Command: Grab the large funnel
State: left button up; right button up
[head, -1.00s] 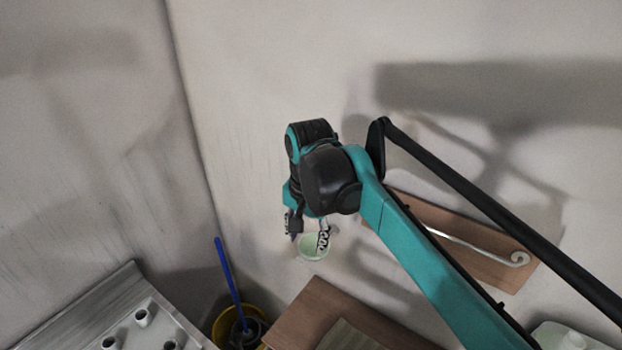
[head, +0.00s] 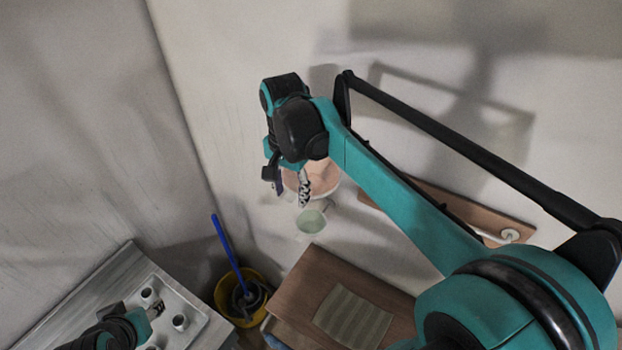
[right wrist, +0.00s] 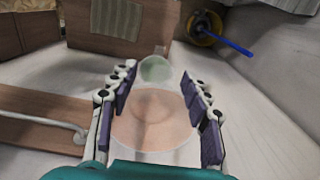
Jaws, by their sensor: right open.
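The large funnel (head: 325,178) is pinkish and translucent, against the pale wall in the head view, partly hidden by my right gripper (head: 288,190). In the right wrist view the large funnel (right wrist: 150,125) lies wide and round between the two open fingers of my right gripper (right wrist: 157,95). No grip on it shows. A smaller pale green funnel (head: 312,220) is just below it in the head view; it also shows in the right wrist view (right wrist: 155,70), beyond the fingertips. My left gripper (head: 156,308) is small at the lower left, its jaws unclear.
A yellow bucket (head: 255,310) with a blue-handled tool (head: 228,255) stands in the corner. A brown box (head: 300,285) is below the funnels. A wooden board (head: 450,205) with a pale hook is on the wall at right.

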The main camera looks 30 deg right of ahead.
aim_at(289, 198)
jog(key=shift+w+a+f, duration=0.15)
jog(key=shift+w+f, duration=0.05)
jog(key=shift+f, duration=0.45)
jog(key=shift+w+a+f, duration=0.1)
jog(key=shift+w+f, duration=0.1)
jog(key=shift+f, duration=0.85)
jog(key=shift+s+d+r, duration=0.1)
jog(key=shift+s, duration=0.15)
jog(key=shift+c, duration=0.3)
jog(key=shift+w, duration=0.1)
grip_shut()
jog(key=shift+r, duration=0.1)
